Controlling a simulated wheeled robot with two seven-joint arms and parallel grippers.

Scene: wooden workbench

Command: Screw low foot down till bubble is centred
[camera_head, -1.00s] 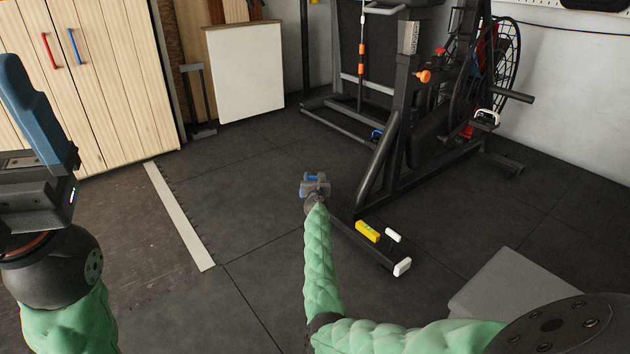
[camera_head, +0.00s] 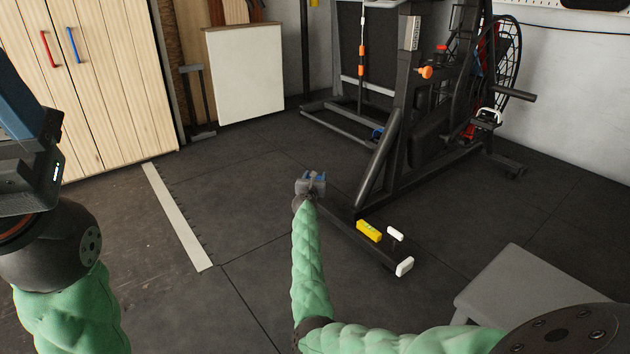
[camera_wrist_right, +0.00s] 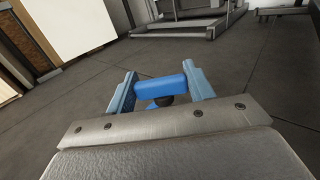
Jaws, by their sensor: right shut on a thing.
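My right gripper (camera_head: 312,178) is low at the far-left end of the exercise bike's dark floor bar (camera_head: 345,222). In the right wrist view, its pale blue fingers (camera_wrist_right: 163,92) are shut on a blue foot (camera_wrist_right: 160,90), a bar-shaped piece with a dark stem below it. A yellow spirit level (camera_head: 369,231) lies on the floor bar; its bubble is too small to read. A white foot (camera_head: 404,267) is at the bar's near end. My left gripper (camera_head: 25,130) is raised at the left edge, partly cut off, so its opening is unclear.
The exercise bike (camera_head: 405,120) stands above the bar. A small white piece (camera_head: 395,234) is beside the level. A grey stool or box (camera_head: 520,285) is at the lower right. A wooden cabinet (camera_head: 110,90) stands at the left.

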